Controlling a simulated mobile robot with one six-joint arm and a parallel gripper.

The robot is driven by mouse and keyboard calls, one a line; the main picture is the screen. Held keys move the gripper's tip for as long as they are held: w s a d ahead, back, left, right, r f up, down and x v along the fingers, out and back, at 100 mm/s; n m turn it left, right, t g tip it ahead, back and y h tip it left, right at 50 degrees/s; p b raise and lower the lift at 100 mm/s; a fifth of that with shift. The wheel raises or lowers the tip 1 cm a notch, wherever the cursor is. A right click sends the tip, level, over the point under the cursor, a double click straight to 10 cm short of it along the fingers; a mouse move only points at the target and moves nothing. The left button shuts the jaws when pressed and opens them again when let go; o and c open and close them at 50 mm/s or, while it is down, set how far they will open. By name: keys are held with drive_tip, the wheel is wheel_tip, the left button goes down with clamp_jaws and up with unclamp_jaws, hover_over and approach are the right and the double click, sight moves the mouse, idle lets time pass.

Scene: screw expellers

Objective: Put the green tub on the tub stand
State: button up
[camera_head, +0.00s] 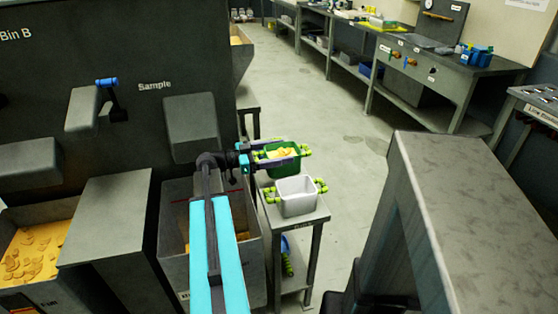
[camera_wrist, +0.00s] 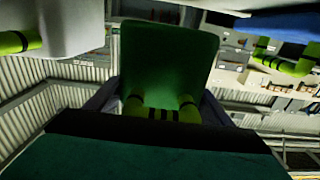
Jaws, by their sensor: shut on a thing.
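The green tub (camera_head: 292,163) holds yellow pieces and has lime handles. It is at the far end of the tub stand (camera_head: 306,227), behind the white tub (camera_head: 295,197); I cannot tell whether it rests on the top or hangs just above it. The white tub (camera_wrist: 75,25) shows at the upper left there.
A blue tub (camera_head: 285,246) with lime handles is on the stand's lower shelf. The dark machine with the "Sample" label (camera_head: 155,85) stands close on the left, above a grey bin (camera_head: 172,225). A grey block (camera_head: 475,200) is at the right. Floor between is clear.

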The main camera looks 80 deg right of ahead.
drive_tip(key=shift+f, duration=0.1)
drive_tip(key=shift+f, duration=1.85)
drive_tip(key=shift+f, duration=0.2)
drive_tip(key=o, duration=1.2)
drive_tip(key=shift+r, duration=0.25)
drive_tip(key=b+v, duration=0.1)
drive_tip(key=v, duration=1.1)
